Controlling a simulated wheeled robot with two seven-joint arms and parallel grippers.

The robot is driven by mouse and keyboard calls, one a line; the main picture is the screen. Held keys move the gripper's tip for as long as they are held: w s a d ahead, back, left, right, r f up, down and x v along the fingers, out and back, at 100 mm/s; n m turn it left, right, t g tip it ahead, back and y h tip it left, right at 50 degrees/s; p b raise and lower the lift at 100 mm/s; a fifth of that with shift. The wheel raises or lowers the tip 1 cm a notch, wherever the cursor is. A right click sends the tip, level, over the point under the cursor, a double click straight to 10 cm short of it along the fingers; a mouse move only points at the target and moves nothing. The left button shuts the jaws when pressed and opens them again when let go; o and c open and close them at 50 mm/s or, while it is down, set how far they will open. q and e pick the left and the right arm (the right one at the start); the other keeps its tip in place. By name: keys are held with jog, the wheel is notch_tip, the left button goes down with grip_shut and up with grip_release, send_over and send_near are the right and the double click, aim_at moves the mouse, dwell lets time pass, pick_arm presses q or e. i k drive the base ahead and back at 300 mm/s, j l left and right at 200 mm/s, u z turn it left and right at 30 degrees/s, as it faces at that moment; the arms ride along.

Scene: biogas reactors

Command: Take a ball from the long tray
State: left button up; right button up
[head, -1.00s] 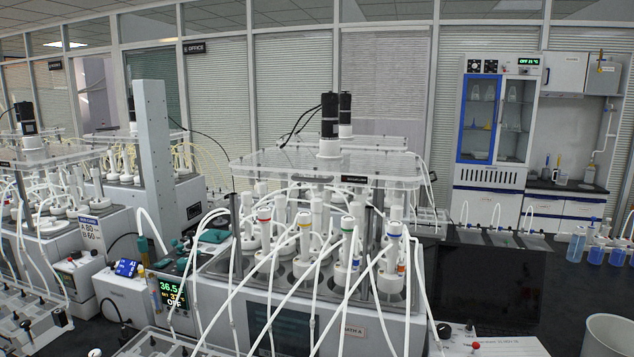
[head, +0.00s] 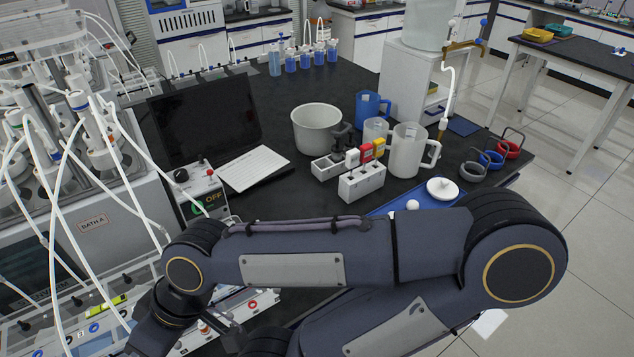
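A small white ball (head: 412,205) sits at the blue tray (head: 388,210), the only tray-like thing I see with a ball. The near part of this tray is hidden behind my dark arm. A white round lid-like piece with a knob (head: 442,189) lies on the tray right of the ball. My arm, seemingly the right one, crosses the lower picture in front of the tray, its wrist bent down at the lower left. Its fingers cannot be made out clearly at the bottom edge. My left gripper is not in view.
Rings (head: 492,158) lie at the right. A control box (head: 203,190) and reactor bath (head: 90,240) stand left. Open floor lies beyond the bench's right edge.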

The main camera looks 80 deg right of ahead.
aim_at(412, 204)
jog(key=z, duration=3.55)
jog(key=u, duration=0.45)
jog(key=i+l+u, duration=0.1)
jog(key=u, duration=0.4)
jog(key=l+u, duration=0.3)
jog(key=u, duration=0.15)
jog(key=l+u, duration=0.25)
jog(key=u, duration=0.25)
jog(key=l+u, duration=0.15)
jog(key=l, duration=0.45)
jog(key=k+l+u, duration=0.2)
jog(key=l, duration=0.4)
jog(key=l+u, duration=0.15)
jog(key=l, duration=0.45)
